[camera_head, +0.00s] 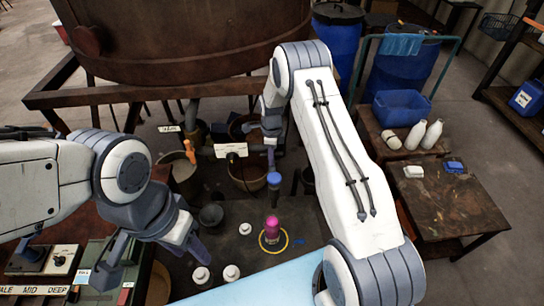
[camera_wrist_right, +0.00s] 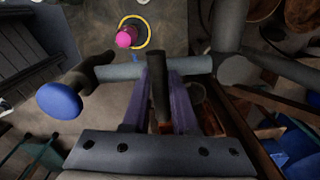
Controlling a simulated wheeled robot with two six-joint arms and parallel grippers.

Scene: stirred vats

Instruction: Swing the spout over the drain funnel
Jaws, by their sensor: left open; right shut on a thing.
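The grey spout pipe (camera_head: 215,152) runs sideways below the big brown vat and carries a white label. In the right wrist view, the grey pipe (camera_wrist_right: 120,72) crosses in front of my right gripper (camera_wrist_right: 160,78). That gripper is shut on a dark upright handle (camera_wrist_right: 158,88) at the pipe. In the head view, my right gripper (camera_head: 271,142) is at the right end of the pipe, its fingers mostly hidden. A blue-capped fitting (camera_head: 274,180) hangs just below. My left gripper (camera_head: 150,258) is open and empty at lower left. I cannot tell which vessel is the drain funnel.
Buckets (camera_head: 178,168) stand beneath the pipe. A pink-topped item (camera_head: 271,228) stands in a yellow ring, with small white knobbed pieces (camera_head: 232,272) and a dark cup (camera_head: 211,215) nearby. White bottles (camera_head: 433,134) and a blue tub (camera_head: 402,107) are at right.

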